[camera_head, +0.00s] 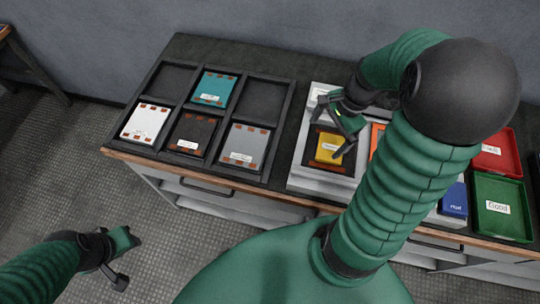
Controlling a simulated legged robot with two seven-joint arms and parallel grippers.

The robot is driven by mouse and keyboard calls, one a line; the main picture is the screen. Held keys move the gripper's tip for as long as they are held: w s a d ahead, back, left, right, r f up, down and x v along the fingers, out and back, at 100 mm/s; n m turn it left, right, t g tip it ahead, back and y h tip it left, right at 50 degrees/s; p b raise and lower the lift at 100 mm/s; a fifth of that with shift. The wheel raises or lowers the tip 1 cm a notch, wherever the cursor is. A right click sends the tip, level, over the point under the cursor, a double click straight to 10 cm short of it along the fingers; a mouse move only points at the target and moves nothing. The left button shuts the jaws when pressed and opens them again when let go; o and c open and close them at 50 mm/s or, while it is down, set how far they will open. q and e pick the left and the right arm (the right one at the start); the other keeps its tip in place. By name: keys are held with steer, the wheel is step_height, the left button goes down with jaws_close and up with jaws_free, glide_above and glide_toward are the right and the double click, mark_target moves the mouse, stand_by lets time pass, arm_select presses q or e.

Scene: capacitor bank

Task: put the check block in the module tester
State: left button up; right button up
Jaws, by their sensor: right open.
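A yellow block (329,148) with a pale label lies in the dark recess of a light grey unit (305,180), which looks like the module tester. The label is too small to read, but the yellow block may be the check block. My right gripper (334,132) is open just above the yellow block and partly covers its upper right side. I cannot tell whether the fingers touch it. My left gripper (122,259) is open and empty at the lower left, over the floor and away from the bench.
A black tray (287,104) at the left holds white (146,122), teal (213,88), dark (191,133) and grey (243,146) modules; two compartments are empty. At the right are a green bin (502,223), a red bin (493,160) and a blue block (454,199). My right arm hides the bench between.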

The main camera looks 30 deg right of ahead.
steer(key=w+a+n, duration=0.1)
steer(key=a+n, duration=0.5)
steer(key=w+a+f+n+h, duration=0.1)
steer(key=a+n, duration=0.6)
steer(key=w+a+f+n+t, duration=0.1)
steer(key=a+n, duration=0.5)
steer(key=shift+w+a+f+h, duration=0.1)
steer(key=shift+w+a+h, duration=0.25)
steer(key=shift+a+h, duration=0.05)
steer(key=shift+w+d+f, duration=0.15)
steer(key=shift+w+d, duration=0.05)
steer(key=shift+d, duration=0.25)
